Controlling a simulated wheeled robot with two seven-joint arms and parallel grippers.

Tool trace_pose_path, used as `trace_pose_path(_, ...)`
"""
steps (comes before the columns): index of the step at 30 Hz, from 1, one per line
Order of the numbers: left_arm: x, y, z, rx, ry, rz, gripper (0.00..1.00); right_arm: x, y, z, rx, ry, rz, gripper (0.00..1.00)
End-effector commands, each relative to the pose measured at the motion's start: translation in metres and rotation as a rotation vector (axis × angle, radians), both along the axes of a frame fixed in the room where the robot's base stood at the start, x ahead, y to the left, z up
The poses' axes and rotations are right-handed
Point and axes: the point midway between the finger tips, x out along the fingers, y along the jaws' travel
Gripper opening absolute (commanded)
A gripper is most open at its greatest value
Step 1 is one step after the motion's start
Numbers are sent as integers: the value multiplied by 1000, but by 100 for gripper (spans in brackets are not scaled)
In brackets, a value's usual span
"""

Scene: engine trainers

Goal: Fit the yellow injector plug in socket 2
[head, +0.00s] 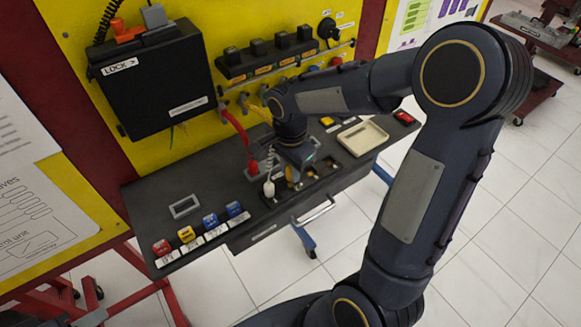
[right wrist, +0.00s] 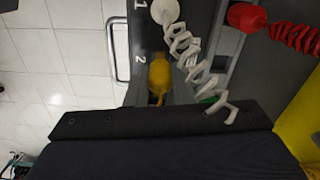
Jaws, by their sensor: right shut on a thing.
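The yellow injector plug (right wrist: 159,75) is between the fingers of my right gripper (right wrist: 160,88) in the right wrist view, beside the printed number 2. The gripper is shut on it. In the head view my right gripper (head: 294,166) points down over the socket row at the bench's front edge, and a bit of the yellow plug (head: 290,174) shows below it. The socket under the plug is hidden, so I cannot tell whether the plug is seated. A white plug (right wrist: 166,11) with a coiled cord sits beside number 1; it also shows in the head view (head: 269,188).
A red plug (right wrist: 246,17) with a coiled red cord is close by. The white coil (right wrist: 190,52) runs beside the gripper. Open sockets (head: 312,173) lie right of the gripper. A beige tray (head: 362,138) and a black box (head: 155,80) stand farther off.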

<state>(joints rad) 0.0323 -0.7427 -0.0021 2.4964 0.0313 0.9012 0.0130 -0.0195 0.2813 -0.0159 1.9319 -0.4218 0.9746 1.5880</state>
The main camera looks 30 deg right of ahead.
Motion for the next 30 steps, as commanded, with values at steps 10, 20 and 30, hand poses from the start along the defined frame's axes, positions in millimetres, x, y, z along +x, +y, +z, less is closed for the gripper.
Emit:
trace_pose_path(10, 0, 0, -1, 0, 0, 0, 36, 0, 0, 0, 0, 0, 0, 0)
trace_pose_path(20, 0, 0, -5, 0, 0, 0, 36, 0, 0, -4, 0, 0, 0, 0)
trace_pose_path(30, 0, 0, -9, 0, 0, 0, 36, 0, 0, -9, 0, 0, 0, 0)
